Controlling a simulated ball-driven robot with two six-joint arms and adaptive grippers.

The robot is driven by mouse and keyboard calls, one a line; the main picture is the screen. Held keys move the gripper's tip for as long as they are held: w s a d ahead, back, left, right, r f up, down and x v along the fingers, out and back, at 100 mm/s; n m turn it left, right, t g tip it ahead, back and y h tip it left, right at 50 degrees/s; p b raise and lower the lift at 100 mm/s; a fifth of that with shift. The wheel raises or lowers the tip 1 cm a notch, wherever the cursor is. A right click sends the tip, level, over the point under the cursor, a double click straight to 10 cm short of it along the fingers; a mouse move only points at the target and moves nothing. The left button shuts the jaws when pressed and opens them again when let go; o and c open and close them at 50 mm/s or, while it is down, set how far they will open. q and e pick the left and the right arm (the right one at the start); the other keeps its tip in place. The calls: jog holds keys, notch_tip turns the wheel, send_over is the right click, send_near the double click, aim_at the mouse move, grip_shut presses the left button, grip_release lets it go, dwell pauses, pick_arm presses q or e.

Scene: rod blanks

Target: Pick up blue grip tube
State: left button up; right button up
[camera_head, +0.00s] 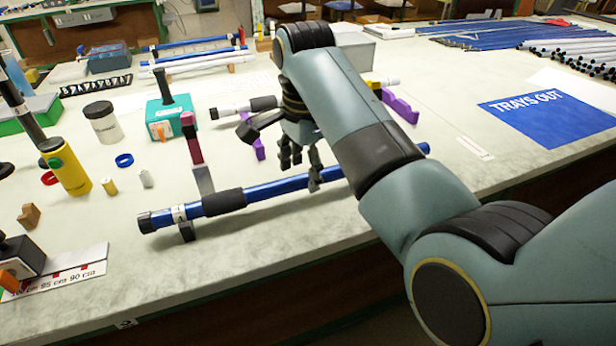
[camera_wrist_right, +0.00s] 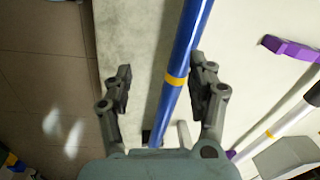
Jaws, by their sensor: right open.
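The blue grip tube (camera_head: 275,188) lies across the near part of the bench, with a black grip sleeve (camera_head: 224,202) and a pale band near its left end. A small dark support shows under that end. My right gripper (camera_head: 287,158) is over the tube's middle, right of the sleeve. In the right wrist view the tube (camera_wrist_right: 187,45), with a yellow band, runs between the open fingers of the gripper (camera_wrist_right: 160,78), closer to the right finger. My arm hides part of the tube in the head view. My left gripper is not in view.
A second tube with a black sleeve (camera_head: 262,103) lies behind, near purple supports (camera_head: 400,107). A purple-and-grey upright piece (camera_head: 196,152) stands just behind the tube. A teal box (camera_head: 171,118), a jar (camera_head: 103,122) and a yellow cylinder (camera_head: 68,172) stand left. The bench front is clear.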

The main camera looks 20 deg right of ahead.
jog(key=w+a+r+m, duration=0.1)
jog(key=w+r, duration=0.1)
jog(key=w+a+r+m, duration=0.1)
jog(key=a+r, duration=0.1)
jog(key=shift+w+r, duration=0.25)
jog(key=shift+w, duration=0.1)
send_over(277, 182)
jog(key=shift+m, duration=0.3)
notch_tip(277, 182, down, 4)
jog(key=shift+w+d+f, duration=0.15)
jog(key=shift+f, duration=0.1)
jog(key=f, duration=0.5)
jog(key=shift+s+f, duration=0.25)
jog(key=shift+f, duration=0.05)
jog(key=shift+c, duration=0.4)
grip_shut()
